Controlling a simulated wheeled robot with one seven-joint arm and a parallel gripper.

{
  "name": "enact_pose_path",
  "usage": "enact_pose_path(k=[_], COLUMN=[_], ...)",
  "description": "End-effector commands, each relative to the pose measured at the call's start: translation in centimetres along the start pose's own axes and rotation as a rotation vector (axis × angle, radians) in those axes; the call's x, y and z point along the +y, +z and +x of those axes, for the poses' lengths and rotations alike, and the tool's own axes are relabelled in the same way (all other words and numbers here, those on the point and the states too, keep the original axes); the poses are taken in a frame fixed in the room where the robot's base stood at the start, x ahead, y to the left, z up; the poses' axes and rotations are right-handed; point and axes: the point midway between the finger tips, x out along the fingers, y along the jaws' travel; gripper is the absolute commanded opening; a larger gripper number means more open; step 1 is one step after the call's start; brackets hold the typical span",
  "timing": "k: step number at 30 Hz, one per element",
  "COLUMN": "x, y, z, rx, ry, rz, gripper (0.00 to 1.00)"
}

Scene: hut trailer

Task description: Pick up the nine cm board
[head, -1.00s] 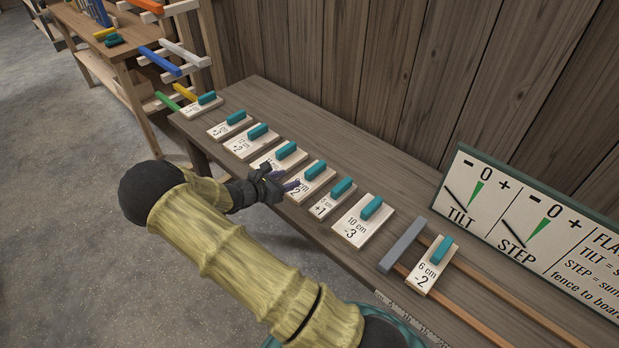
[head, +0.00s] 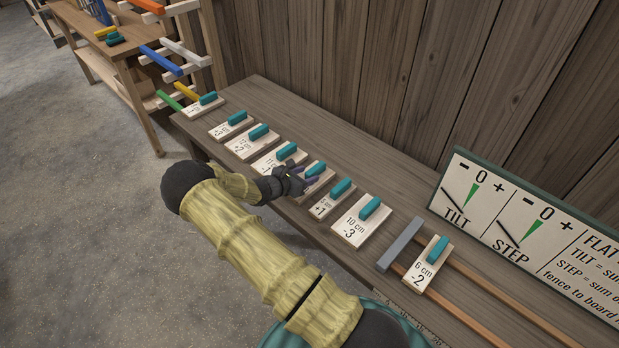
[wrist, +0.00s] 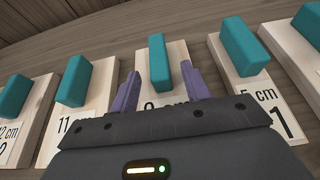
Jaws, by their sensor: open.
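The nine cm board (head: 325,181) is a pale board with a teal block handle (head: 316,168), lying in the row on the workbench. In the wrist view its handle (wrist: 158,62) stands upright ahead of my gripper, and its label is partly covered by the gripper. My gripper (head: 306,181) reaches in over the board's front part. In the wrist view my gripper (wrist: 160,83) is open, its two purple fingers apart and empty, one toward each side of the handle. I cannot tell whether the tips overlap the handle in depth.
The 11 cm board (wrist: 82,112) lies close on the left and the 5 cm board (wrist: 232,88) close on the right. Further right are the 10 cm board (head: 358,227), a grey bar (head: 400,245) and the 6 cm board (head: 427,268). A sign (head: 520,225) leans behind.

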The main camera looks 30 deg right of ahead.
Motion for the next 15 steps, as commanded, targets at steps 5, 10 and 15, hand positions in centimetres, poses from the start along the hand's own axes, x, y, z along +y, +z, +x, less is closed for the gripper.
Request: enact_pose_path(k=[5,10,15], x=[0.0,0.1,0.0], y=[0.2,0.0,0.1], z=[2.1,2.2,2.2], rx=[-0.001,-0.001,-0.001], ry=[0.0,0.002,0.001], rz=[0.001,0.001,0.001], gripper=[0.47,0.47,0.47])
